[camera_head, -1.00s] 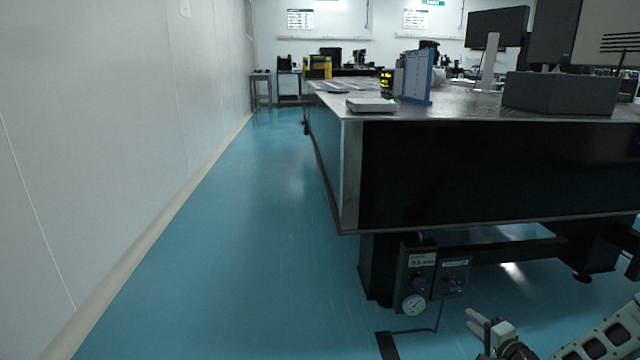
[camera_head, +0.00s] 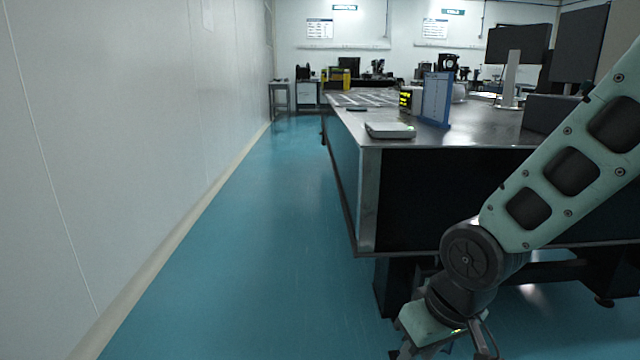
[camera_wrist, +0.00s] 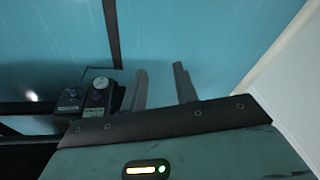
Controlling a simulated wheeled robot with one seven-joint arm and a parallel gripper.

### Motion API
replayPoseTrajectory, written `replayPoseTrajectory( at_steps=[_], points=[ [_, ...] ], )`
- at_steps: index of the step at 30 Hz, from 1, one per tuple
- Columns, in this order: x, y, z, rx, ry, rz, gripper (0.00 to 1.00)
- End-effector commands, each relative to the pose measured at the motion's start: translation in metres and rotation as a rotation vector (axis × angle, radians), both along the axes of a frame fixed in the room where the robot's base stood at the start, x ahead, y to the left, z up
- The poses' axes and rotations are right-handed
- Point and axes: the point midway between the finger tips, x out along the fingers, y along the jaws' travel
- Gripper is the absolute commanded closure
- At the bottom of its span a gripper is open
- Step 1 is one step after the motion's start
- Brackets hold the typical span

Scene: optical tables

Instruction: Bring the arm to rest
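My arm (camera_head: 555,175) reaches from the upper right of the head view down to the lower middle, in front of the table's near side. My gripper hangs at its end, pointing down at the bottom edge, where its tips are hard to make out. In the wrist view my gripper (camera_wrist: 160,69) has its two fingers well apart, with only blue floor seen between them. It holds nothing.
The optical table (camera_head: 369,200) fills the right side, bearing a white box (camera_head: 390,130), a blue panel (camera_head: 436,98) and monitors. A gauge panel (camera_wrist: 97,90) is beside the fingers in the wrist view. A clear blue aisle (camera_head: 260,240) runs along the left wall.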

Motion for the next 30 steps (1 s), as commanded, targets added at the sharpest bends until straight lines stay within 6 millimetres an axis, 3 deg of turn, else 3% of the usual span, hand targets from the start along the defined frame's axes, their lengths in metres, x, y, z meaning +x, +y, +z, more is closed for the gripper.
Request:
replayPoseTrajectory(
  at_steps=[3,12,23,30],
  points=[
    [-0.048,0.007,0.027,-0.057,0.038,0.102,0.71],
    [-0.144,0.004,0.066,-0.139,0.135,0.294,0.71],
    [-0.143,0.004,0.145,-0.139,0.142,0.290,0.71],
    [-0.143,0.004,0.218,-0.139,0.141,0.290,0.71]
  ],
)
